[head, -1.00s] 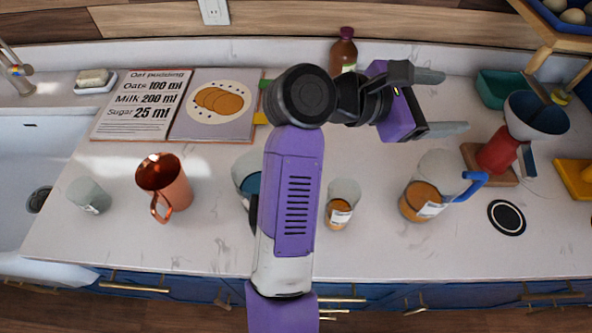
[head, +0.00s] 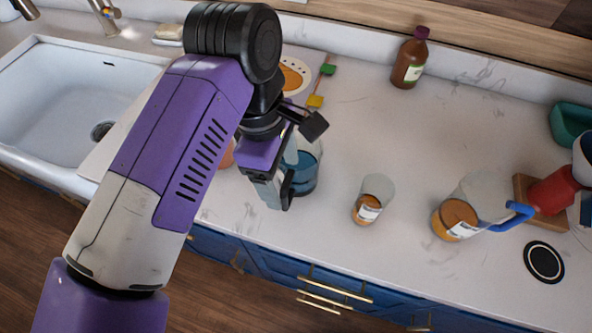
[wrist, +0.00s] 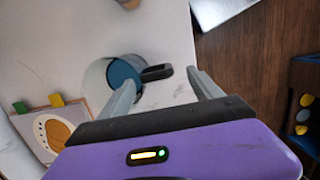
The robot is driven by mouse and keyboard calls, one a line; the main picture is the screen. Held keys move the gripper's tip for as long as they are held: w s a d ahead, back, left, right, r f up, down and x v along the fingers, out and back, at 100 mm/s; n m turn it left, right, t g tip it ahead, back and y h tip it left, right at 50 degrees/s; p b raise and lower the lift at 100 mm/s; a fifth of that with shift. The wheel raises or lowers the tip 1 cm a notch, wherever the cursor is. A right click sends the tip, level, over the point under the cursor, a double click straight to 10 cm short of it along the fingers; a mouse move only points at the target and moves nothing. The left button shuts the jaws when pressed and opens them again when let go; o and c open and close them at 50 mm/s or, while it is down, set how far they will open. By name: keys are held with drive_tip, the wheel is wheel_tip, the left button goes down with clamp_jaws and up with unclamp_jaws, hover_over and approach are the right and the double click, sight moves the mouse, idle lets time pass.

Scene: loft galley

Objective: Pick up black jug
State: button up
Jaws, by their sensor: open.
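The black jug (head: 306,172) is a clear vessel with blue contents and a black handle, upright on the pale counter, partly hidden behind my gripper in the head view. It also shows in the wrist view (wrist: 122,74), its black handle (wrist: 157,73) pointing right. My gripper (wrist: 162,82) is open, its two grey fingers on either side of the handle in that picture. In the head view my gripper (head: 277,172) is at the jug's left front side. I cannot tell whether a finger touches the jug.
A small glass with orange contents (head: 373,199) stands to the right, then a blue-handled jug (head: 457,216). A brown bottle (head: 410,58) stands at the back. The sink (head: 70,95) is at left. The counter's front edge lies close to the jug.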

sight(290, 201)
drive_tip(key=shift+d+f+p, duration=0.2)
drive_tip(key=shift+f+p, duration=0.3)
drive_tip(key=shift+f, duration=0.75)
drive_tip(key=shift+d+f+p, duration=0.2)
drive_tip(key=shift+f+p, duration=0.25)
drive_tip(key=shift+f, duration=0.85)
drive_tip(key=shift+d+f+p, duration=0.2)
drive_tip(key=shift+f+p, duration=0.3)
drive_tip(key=shift+f, duration=0.75)
drive_tip(key=shift+c, duration=0.2)
clamp_jaws()
